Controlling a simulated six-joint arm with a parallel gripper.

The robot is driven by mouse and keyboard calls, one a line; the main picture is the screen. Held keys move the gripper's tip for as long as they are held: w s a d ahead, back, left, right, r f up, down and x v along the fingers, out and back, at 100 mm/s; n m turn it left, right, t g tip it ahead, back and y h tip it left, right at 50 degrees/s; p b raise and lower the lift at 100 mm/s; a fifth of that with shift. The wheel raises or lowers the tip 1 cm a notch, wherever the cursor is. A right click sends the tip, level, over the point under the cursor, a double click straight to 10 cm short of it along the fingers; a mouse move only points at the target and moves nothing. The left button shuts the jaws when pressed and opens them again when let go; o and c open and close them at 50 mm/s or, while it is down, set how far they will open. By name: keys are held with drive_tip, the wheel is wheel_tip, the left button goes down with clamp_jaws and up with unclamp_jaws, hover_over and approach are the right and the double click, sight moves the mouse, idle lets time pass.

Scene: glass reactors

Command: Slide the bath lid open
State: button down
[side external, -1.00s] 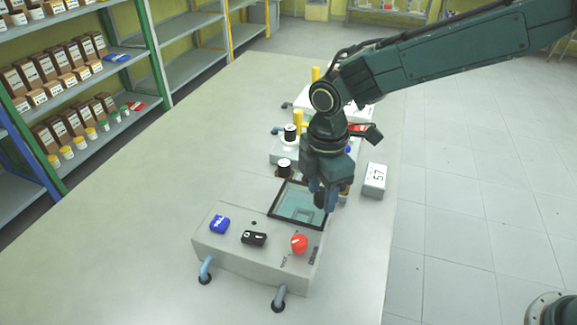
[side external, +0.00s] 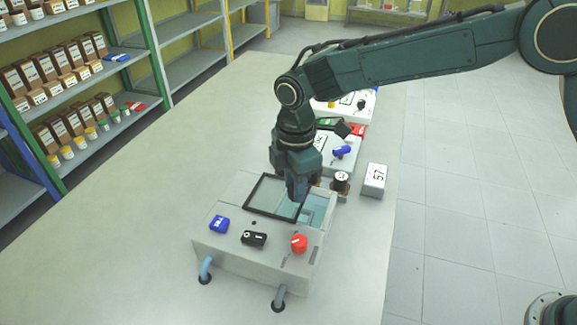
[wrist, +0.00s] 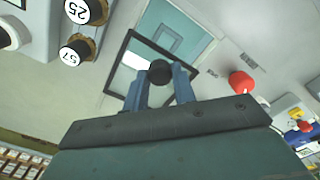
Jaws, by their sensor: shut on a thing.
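The bath lid (side external: 268,196) is a glass pane in a black frame, lying on top of the grey bath unit (side external: 225,262). It sits left of the bath opening (side external: 317,208), where blue-green water shows uncovered along the right part. In the wrist view the lid frame (wrist: 118,62) lies beside the open water (wrist: 188,38). My gripper (side external: 298,196) is over the lid's right part, pointing down. In the wrist view my gripper (wrist: 160,82) is shut on the lid's round black knob (wrist: 160,69), one blue finger on each side. In the side view the knob is hidden by the fingers.
More equipment (side external: 345,150) stands behind. The table's left side is clear.

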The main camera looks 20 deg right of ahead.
sight(271, 193)
drive_tip(key=shift+w+a, duration=1.8)
drive_tip(key=shift+w, duration=0.05)
drive_tip(key=c, duration=1.1)
unclamp_jaws()
drive_tip(key=shift+r, duration=0.1)
wheel_tip(271, 193, up, 14)
drive_tip(key=shift+f, duration=0.15)
